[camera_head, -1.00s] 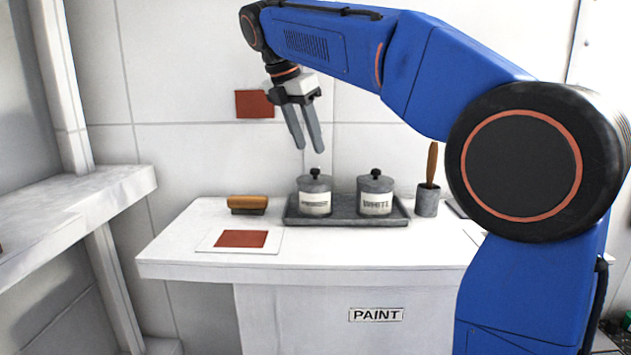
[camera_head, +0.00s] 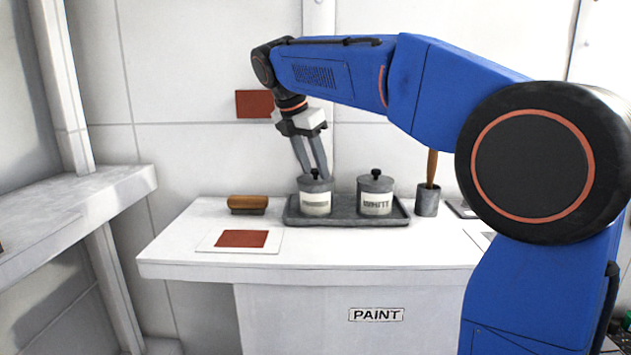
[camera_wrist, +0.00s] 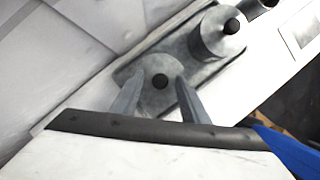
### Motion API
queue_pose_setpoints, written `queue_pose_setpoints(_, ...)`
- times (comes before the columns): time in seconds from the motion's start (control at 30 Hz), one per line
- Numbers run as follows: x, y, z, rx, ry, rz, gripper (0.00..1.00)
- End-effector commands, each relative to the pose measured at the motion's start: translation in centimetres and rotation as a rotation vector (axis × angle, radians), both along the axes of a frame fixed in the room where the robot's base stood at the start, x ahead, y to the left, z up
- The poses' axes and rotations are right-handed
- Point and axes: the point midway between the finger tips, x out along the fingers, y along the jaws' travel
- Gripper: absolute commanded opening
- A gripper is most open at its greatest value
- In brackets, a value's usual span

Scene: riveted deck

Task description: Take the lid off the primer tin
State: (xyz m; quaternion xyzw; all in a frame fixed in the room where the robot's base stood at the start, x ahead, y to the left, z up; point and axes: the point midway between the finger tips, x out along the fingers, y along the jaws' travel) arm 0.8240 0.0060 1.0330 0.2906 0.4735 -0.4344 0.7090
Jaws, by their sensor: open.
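The primer tin (camera_head: 316,205) is the left of two grey-lidded tins with pale labels on a grey tray (camera_head: 345,220); its label is blurred now. Its lid (camera_head: 315,184) is on, with a black knob (camera_head: 315,174) on top. The lid (camera_wrist: 154,97) and knob (camera_wrist: 160,81) also show in the wrist view. My gripper (camera_head: 315,172) is open and points down at the lid, with its fingertips at about knob height. In the wrist view the fingers of my gripper (camera_wrist: 161,82) stand on either side of the knob, apart from it.
The white tin (camera_head: 375,196) stands close on the right on the same tray. A brush in a grey cup (camera_head: 427,201) is further right. A wooden-backed brush (camera_head: 248,204) and a red swatch card (camera_head: 241,239) lie left on the white bench (camera_head: 180,250).

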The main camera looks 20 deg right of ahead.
Motion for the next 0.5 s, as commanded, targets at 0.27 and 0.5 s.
queue_pose_setpoints(0.27, -0.01, 0.02, 0.01, 0.000, 0.000, 0.000, 0.00)
queue_pose_setpoints(0.5, 0.01, 0.03, 0.18, 0.000, 0.000, 0.000, 0.00)
